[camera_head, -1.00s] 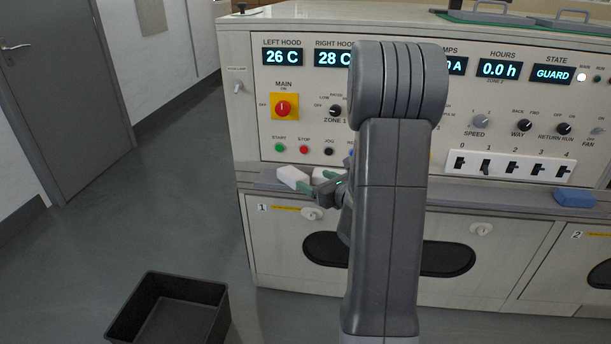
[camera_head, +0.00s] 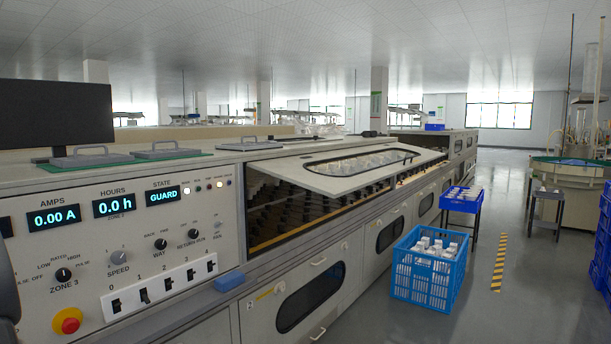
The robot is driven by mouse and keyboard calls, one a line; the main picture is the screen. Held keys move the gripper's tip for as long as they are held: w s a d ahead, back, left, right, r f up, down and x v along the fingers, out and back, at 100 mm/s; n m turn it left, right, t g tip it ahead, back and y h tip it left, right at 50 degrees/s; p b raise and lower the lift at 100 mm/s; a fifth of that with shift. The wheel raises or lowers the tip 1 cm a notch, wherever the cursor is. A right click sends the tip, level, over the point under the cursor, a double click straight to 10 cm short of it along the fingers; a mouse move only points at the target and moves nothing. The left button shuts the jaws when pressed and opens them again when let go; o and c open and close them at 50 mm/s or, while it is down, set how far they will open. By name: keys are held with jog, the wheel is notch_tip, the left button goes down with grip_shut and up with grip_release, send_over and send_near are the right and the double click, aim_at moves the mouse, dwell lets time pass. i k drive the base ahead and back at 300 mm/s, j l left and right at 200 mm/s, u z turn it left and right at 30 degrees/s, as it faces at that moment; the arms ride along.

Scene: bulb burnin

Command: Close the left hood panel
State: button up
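A pale hood panel (camera_head: 335,172) with a long dark-framed window stands raised at a slant on top of the long machine (camera_head: 340,262). A dark opening (camera_head: 290,212) with rows of sockets shows under its near edge. I cannot tell from this view alone whether this is the left or the right hood. The STATE display (camera_head: 163,196) on the control panel reads GUARD. My gripper is out of view; only a dark grey piece of my arm shows at the left edge.
A blue crate (camera_head: 425,285) of white boxes stands on the floor beside the machine, with a blue bin (camera_head: 461,200) on a stand behind it. The aisle floor (camera_head: 530,290) at right is clear.

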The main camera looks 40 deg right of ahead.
aim_at(295, 169)
jog(key=z, duration=1.85)
